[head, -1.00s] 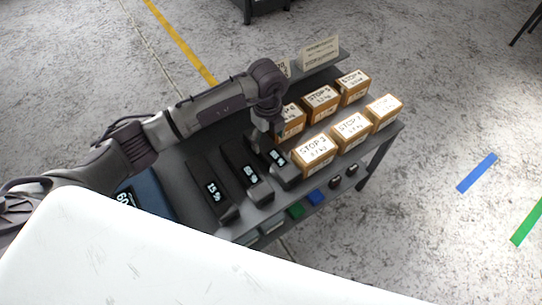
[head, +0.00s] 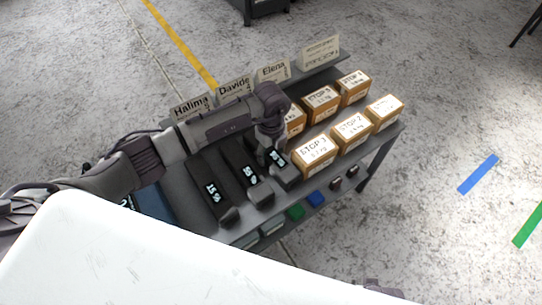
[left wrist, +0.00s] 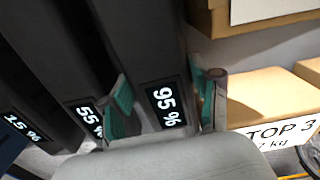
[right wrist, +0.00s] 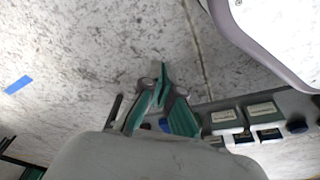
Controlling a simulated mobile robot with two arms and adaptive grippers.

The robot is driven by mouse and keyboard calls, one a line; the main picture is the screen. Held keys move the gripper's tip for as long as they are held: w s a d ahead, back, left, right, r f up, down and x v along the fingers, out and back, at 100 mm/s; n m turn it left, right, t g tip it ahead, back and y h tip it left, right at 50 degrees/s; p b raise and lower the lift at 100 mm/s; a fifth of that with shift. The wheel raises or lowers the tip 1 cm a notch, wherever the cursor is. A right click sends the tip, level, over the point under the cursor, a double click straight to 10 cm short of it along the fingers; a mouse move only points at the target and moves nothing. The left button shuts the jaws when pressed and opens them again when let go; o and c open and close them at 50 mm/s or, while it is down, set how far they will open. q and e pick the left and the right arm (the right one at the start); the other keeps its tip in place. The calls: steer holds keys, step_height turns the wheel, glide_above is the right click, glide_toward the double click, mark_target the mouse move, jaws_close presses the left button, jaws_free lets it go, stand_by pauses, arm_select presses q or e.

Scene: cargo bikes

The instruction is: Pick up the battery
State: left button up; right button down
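Three dark batteries with lit displays lie side by side on the table: 15 % (head: 212,190), 55 % (head: 251,176) and 95 % (head: 280,162). My left gripper (head: 268,143) is over the 95 % battery. In the left wrist view, the open fingers of the left gripper (left wrist: 166,100) stand on either side of the 95 % battery (left wrist: 163,70); I cannot tell whether they touch it. The 55 % battery (left wrist: 85,112) is just left of them. My right gripper (right wrist: 160,90) has its fingertips together, empty, away from the batteries.
Several cardboard boxes labelled STOP, such as STOP 3 (head: 315,155), stand right of the batteries. Name cards (head: 234,90) stand along the table's back edge. A blue item (head: 154,202) lies left. A white surface (head: 150,260) fills the front. Floor at right is mostly clear.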

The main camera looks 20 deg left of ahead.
arm_select(q)
jaws_close()
steer(key=shift+w+r, duration=0.15)
steer(key=shift+r, duration=0.1)
